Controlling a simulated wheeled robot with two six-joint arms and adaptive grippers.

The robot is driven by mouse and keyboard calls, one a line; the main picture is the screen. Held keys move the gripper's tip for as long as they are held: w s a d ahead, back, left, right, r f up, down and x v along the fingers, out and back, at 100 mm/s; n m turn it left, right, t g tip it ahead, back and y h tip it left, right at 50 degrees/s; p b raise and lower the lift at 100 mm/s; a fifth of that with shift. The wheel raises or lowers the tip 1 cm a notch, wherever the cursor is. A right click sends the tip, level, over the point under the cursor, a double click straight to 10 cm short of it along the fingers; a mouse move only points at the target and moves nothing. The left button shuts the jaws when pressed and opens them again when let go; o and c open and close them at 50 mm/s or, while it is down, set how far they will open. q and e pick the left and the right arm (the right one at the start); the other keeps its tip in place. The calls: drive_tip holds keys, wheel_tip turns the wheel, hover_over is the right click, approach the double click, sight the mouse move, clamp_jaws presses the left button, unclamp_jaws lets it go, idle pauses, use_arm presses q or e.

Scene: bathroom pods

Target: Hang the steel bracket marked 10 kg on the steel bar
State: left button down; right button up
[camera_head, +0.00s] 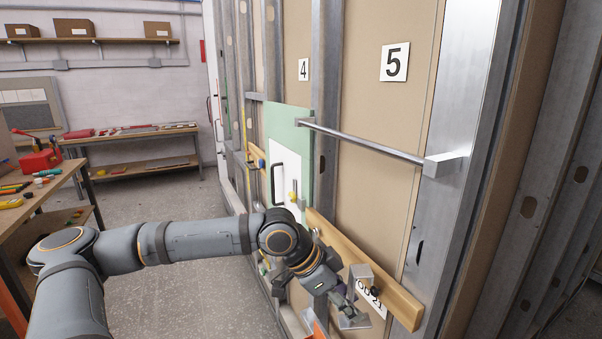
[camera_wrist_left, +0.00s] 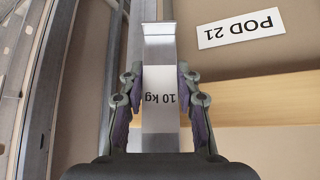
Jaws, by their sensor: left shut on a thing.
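The steel bracket (camera_wrist_left: 160,60) is a pale metal channel with a bent flange at its far end. Its "10 kg" label reads upside down in the left wrist view. My left gripper (camera_wrist_left: 157,95) is shut on it, with one finger on each side. In the head view the bracket (camera_head: 361,276) and the left gripper (camera_head: 345,308) are low, in front of the wooden rail. The steel bar (camera_head: 370,146) runs across the wall below signs 4 and 5, well above the bracket and apart from it. My right gripper is not in view.
A wooden rail (camera_head: 383,284) crosses the wall behind the bracket, with a "POD 21" label (camera_wrist_left: 241,29) near it. A green panel (camera_head: 302,124) with a black handle stands left of the bar. A cluttered workbench (camera_head: 30,195) is at far left.

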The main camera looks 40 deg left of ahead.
use_arm(q)
drive_tip(key=r, duration=0.1)
drive_tip(key=a+r, duration=0.1)
drive_tip(key=shift+w+r+p, duration=0.3)
drive_tip(key=a+r+n+y+p, duration=0.1)
drive_tip(key=a+r, duration=0.2)
drive_tip(key=r, duration=0.5)
drive_tip(key=s+a+r+n+t+p, duration=0.1)
drive_tip(key=a+r, duration=0.3)
drive_tip(key=r, duration=0.4)
drive_tip(key=a+r+n+y+p, duration=0.1)
drive_tip(key=a+r+n+p, duration=0.1)
drive_tip(key=r, duration=0.6)
drive_tip(key=shift+s+a+r+n+t+y+p, duration=0.35)
drive_tip(key=shift+a+p, duration=0.25)
drive_tip(key=shift+a, duration=0.35)
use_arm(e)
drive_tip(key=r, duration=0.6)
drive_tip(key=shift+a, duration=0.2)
use_arm(q)
drive_tip(key=shift+s, duration=0.1)
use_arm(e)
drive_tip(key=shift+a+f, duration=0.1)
